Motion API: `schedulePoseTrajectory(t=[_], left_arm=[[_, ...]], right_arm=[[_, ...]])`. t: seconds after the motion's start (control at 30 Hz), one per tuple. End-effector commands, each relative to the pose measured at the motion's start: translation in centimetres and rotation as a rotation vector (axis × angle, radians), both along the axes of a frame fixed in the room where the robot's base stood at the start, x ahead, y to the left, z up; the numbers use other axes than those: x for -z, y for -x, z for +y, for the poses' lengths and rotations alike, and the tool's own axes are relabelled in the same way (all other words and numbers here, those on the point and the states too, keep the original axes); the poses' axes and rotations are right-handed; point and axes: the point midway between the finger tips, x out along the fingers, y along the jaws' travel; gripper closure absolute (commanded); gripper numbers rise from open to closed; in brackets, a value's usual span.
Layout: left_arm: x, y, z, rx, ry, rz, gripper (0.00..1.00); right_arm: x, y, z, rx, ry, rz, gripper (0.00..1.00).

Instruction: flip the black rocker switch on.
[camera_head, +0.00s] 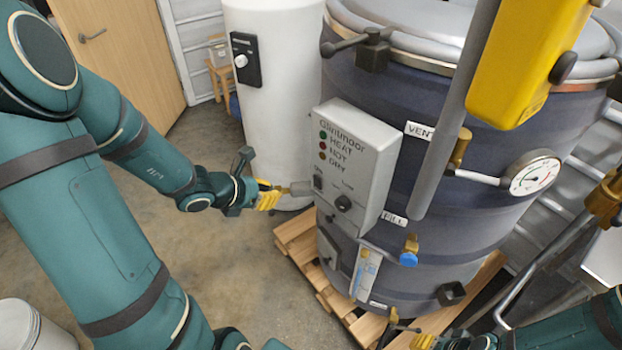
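The black rocker switch (318,182) is small and sits low on the left part of the grey control box (358,155), left of a round black knob (343,203). Whether it is tipped on or off is too small to tell. My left gripper (272,194), with yellow fingers, is left of the box at about the switch's height. A short grey piece reaches from its fingers toward the switch; I cannot tell whether it touches, nor whether the fingers are shut. My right gripper (424,342) is low at the bottom edge, partly cut off, its opening unclear.
The box is on a large dark vessel (450,230) on a wooden pallet (300,245). A yellow body (525,60) and a grey pipe (455,110) hang in front. A gauge (533,175) and valves stick out at right. A white cylinder (280,110) stands behind.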

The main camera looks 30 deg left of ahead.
Motion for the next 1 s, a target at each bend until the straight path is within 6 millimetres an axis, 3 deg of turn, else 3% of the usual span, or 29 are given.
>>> schedulePoseTrajectory(t=[0.37,0.57,1.0], left_arm=[[-0.6,-0.1,0.5,-0.034,0.013,-0.016,1.0],[0.2,-0.8,0.3,-0.03,0.013,-0.016,1.0],[5.3,-6.9,-1.6,-0.029,0.014,-0.015,1.0]], right_arm=[[0.0,0.0,0.0,0.0,0.0,0.001,0.57],[0.4,0.0,0.0,-0.001,0.0,0.001,0.57],[3.3,-0.3,0.0,0.0,0.001,-0.008,0.57]])
